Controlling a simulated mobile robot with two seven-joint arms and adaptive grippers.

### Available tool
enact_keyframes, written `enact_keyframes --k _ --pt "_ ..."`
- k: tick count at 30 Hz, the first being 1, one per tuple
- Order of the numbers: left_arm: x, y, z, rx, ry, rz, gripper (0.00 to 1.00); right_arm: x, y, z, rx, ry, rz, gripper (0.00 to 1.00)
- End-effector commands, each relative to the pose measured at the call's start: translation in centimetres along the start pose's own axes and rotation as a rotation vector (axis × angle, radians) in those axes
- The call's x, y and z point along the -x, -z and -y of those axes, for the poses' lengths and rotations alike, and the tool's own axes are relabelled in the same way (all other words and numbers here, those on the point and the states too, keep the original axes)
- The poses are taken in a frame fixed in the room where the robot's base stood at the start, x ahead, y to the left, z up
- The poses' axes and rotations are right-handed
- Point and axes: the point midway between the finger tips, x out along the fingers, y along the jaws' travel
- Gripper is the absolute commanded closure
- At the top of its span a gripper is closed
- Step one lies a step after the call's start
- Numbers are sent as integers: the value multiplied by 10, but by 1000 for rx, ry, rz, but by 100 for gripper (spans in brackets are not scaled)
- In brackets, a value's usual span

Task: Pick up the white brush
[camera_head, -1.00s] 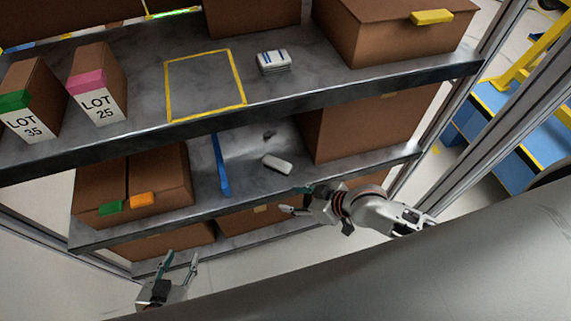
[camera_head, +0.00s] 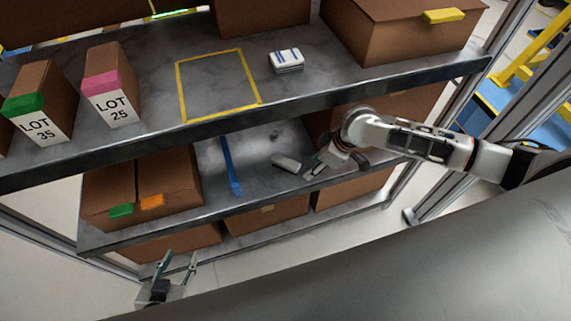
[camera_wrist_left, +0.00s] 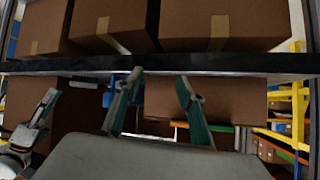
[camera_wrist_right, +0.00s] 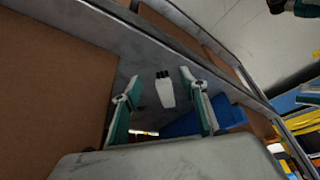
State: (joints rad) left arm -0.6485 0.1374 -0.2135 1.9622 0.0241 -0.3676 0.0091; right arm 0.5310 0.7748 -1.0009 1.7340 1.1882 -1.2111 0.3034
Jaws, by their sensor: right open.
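The white brush (camera_head: 286,162) lies on the lower shelf. In the right wrist view the white brush (camera_wrist_right: 166,93) shows its white body and dark bristles, between the fingers in the picture. My right gripper (camera_head: 313,164) is open over the lower shelf, just right of the brush; I cannot tell whether it touches it. My left gripper (camera_head: 178,261) is open and empty, low in front of the shelves. It also shows open in the left wrist view (camera_wrist_left: 160,77).
A blue bar (camera_head: 230,166) lies left of the brush. Cardboard boxes (camera_head: 137,190) stand at the left of that shelf. The upper shelf edge (camera_head: 240,116) overhangs. Above are a striped white pack (camera_head: 286,61), a yellow square (camera_head: 180,95) and lot boxes (camera_head: 110,85).

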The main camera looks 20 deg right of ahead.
Motion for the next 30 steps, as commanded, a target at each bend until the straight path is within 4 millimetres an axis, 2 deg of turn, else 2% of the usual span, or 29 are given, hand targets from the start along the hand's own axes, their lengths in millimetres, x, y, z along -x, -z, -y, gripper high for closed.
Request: enact_keyframes --k 1,4,9,14,22,30 --pt "-1 -2 0 0 0 2 61 -5 11 0 0 1 -4 57" --pt "-2 -4 -1 0 -1 3 61 -11 27 0 0 1 -3 57" --pt "-2 -7 -1 0 -1 6 61 -18 42 0 -1 0 -1 57" --pt "-4 -11 -1 0 -1 9 61 -25 44 0 -2 1 0 57" --pt "-9 -24 -2 -8 -1 20 61 -63 43 1 -2 2 1 57" --pt "-10 -15 2 -14 5 6 61 -68 44 0 -1 0 -1 57"
